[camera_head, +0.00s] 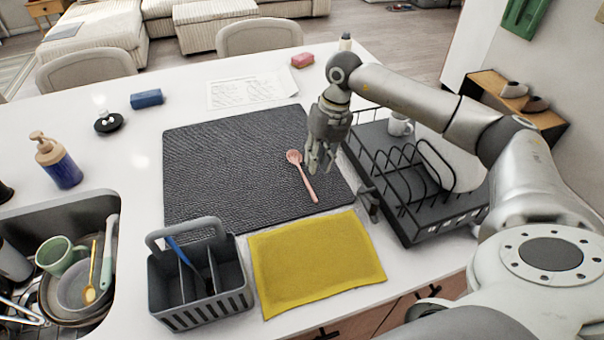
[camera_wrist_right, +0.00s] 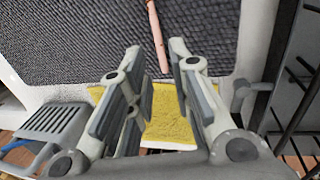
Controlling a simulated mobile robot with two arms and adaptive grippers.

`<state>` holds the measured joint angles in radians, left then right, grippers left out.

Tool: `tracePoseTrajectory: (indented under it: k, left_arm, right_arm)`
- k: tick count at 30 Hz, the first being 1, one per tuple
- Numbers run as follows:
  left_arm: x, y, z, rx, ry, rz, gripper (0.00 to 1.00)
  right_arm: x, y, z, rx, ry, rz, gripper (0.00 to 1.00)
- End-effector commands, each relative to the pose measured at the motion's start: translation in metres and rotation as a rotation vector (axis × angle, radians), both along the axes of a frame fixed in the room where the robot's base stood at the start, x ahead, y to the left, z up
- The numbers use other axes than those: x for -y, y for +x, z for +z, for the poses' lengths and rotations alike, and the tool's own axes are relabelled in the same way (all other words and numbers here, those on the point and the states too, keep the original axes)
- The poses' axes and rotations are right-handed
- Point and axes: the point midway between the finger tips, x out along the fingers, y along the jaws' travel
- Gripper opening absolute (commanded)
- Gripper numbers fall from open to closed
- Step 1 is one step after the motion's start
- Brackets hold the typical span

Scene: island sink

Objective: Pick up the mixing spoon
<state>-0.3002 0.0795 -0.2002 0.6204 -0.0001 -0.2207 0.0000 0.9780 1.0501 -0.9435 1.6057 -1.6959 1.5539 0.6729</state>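The mixing spoon (camera_head: 301,174) is pink and lies on the dark textured mat (camera_head: 215,160), its bowl toward the back and its handle toward the front. My right gripper (camera_head: 320,165) is open and empty, above the mat just right of the spoon in the head view. In the right wrist view the spoon handle (camera_wrist_right: 157,35) shows beyond the gap between the open fingers (camera_wrist_right: 155,60), apart from them; the spoon's bowl is out of that view. My left gripper is not in view.
A black dish rack (camera_head: 415,200) with a cup and plate stands right of the mat. A grey cutlery caddy (camera_head: 205,305) and yellow cloth (camera_head: 315,262) lie in front. The sink (camera_head: 105,207) with dishes is at left. A soap bottle (camera_head: 60,165) stands behind it.

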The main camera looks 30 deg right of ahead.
Motion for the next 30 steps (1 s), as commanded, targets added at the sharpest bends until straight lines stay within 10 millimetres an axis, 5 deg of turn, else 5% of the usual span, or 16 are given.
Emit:
tracePoseTrajectory:
  k: [19, 27, 30]
  left_arm:
    - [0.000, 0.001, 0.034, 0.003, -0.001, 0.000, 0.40]
    - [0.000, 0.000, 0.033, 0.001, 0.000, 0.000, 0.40]
    - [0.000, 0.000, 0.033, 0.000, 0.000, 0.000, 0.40]
  right_arm:
    - [-0.014, 0.010, -0.071, -0.001, 0.000, 0.000, 0.20]
    - [-0.015, 0.011, -0.077, 0.001, 0.000, 0.000, 0.20]
    - [-0.015, 0.011, -0.077, 0.001, 0.000, 0.000, 0.10]
